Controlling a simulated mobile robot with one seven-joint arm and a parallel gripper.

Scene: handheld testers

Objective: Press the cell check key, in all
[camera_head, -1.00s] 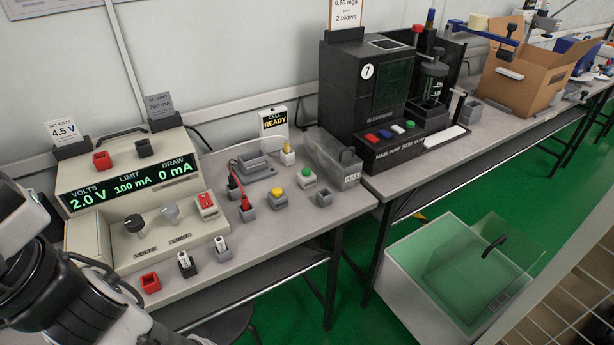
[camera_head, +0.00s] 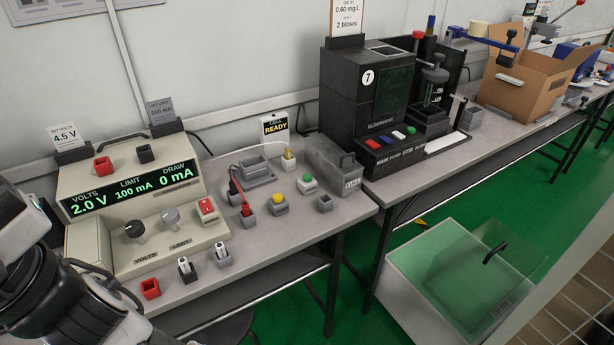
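No label names either one as the cell check key. The power supply (camera_head: 130,205) at left reads 2.0 V, limit 100 mA, draw 0 mA. Cards on it read 4.5 V and 200 mA. My arm is at the lower left; my gripper's fingertips are not in view.
The bench front is mostly clear.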

